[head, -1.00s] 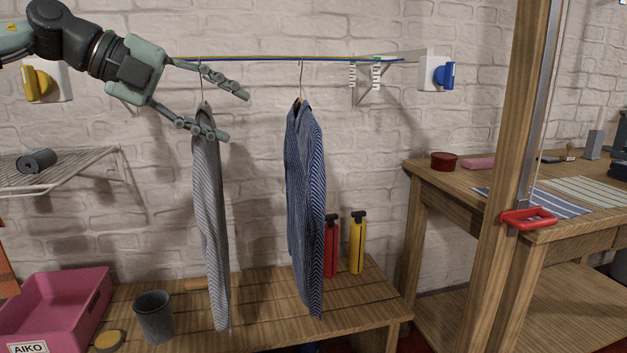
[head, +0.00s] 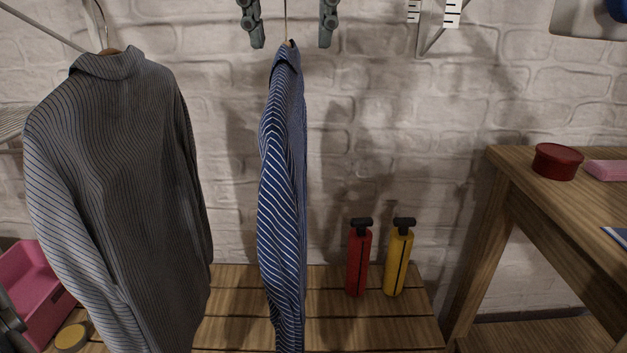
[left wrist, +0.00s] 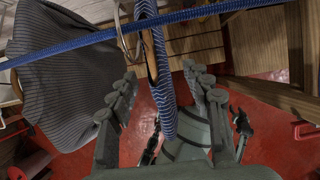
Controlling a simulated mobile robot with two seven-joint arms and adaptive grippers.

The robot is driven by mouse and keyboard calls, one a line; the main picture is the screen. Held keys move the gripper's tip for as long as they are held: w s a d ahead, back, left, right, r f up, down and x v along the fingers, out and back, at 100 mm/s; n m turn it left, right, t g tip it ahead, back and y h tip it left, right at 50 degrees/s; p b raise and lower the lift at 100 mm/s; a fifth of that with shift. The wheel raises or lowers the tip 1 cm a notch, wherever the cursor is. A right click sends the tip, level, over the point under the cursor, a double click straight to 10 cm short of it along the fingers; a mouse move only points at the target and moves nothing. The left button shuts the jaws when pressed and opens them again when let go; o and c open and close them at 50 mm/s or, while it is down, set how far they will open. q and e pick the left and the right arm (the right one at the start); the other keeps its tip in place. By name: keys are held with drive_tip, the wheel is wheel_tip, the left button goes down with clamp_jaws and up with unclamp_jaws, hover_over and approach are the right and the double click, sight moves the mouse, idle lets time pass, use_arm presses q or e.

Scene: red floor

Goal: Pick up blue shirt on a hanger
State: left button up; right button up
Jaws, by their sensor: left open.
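The blue shirt (head: 282,200), dark blue with white stripes, hangs nearly edge-on in the middle of the head view. Its hanger hook (head: 286,18) rises out of the top of the picture. My left gripper (head: 290,40) is open, one finger on each side of the hook just above the collar. In the left wrist view, the shirt (left wrist: 158,70) and its wooden hanger (left wrist: 150,55) show between the open fingers (left wrist: 157,80). I see no contact between fingers and hanger.
A grey striped shirt (head: 125,200) hangs close on the left. The blue rail (left wrist: 90,40) crosses the left wrist view. Below are a slatted bench (head: 340,335), a red bottle (head: 359,260), a yellow bottle (head: 398,262) and a pink bin (head: 35,290). A wooden table (head: 520,185) stands right.

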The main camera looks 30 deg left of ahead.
sight(287, 80)
use_arm(q)
drive_tip(key=shift+a+f, duration=0.15)
drive_tip(key=shift+f, duration=0.3)
drive_tip(key=x, duration=0.5)
drive_tip(key=shift+s+a+f, duration=0.1)
drive_tip(key=shift+a+f, duration=0.15)
drive_tip(key=shift+a, duration=0.05)
drive_tip(key=shift+a+f+p, duration=0.1)
drive_tip(key=shift+f+p, duration=0.2)
drive_tip(key=shift+f, duration=0.15)
drive_tip(key=c, duration=0.7)
clamp_jaws()
use_arm(e)
drive_tip(key=shift+s+a+f, duration=0.1)
drive_tip(key=shift+s+f, duration=0.45)
drive_tip(key=shift+f, duration=0.25)
